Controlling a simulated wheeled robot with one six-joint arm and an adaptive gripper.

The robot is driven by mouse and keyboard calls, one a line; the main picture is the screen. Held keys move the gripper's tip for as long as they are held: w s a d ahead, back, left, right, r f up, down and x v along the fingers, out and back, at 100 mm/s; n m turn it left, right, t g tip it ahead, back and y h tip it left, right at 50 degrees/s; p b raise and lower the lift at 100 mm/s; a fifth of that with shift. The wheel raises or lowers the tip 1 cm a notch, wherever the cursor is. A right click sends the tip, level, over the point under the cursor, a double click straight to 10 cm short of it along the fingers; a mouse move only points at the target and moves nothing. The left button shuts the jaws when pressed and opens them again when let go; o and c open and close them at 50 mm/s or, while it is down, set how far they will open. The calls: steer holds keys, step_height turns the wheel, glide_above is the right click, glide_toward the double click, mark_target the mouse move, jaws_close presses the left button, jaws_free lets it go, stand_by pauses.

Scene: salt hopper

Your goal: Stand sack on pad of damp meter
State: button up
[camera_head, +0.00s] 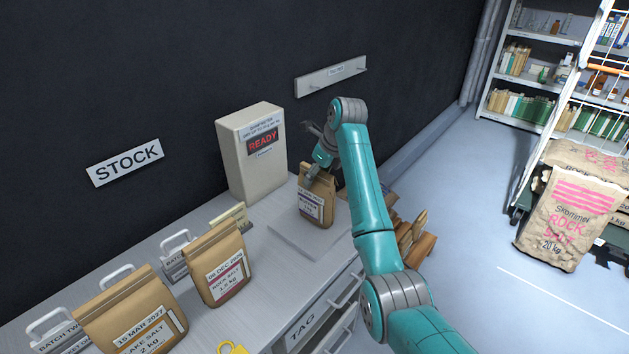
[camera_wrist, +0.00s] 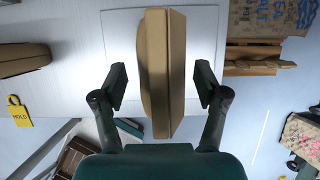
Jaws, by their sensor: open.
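A brown paper sack (camera_head: 318,207) with a white label stands upright on the flat pale pad (camera_head: 290,240) in front of the damp meter. The damp meter (camera_head: 243,165) is a cream box whose display reads READY in red. My gripper (camera_head: 318,168) is at the top of this sack. In the wrist view the sack (camera_wrist: 160,70) is seen from above, over the pale square pad (camera_wrist: 117,40). My gripper (camera_wrist: 161,86) is open there, one finger on each side of the sack, with a visible gap on both sides. Part of the sack's top is hidden by the gripper in the head view.
Two more sacks, a rock salt sack (camera_head: 217,265) and a lake salt sack (camera_head: 135,312), stand on the counter at left among handled batch holders (camera_head: 174,258). A yellow tag (camera_wrist: 19,112) reads HOLD. Wooden crates (camera_head: 412,240) sit beyond the counter's right edge.

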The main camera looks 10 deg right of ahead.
steer(key=v, duration=0.9)
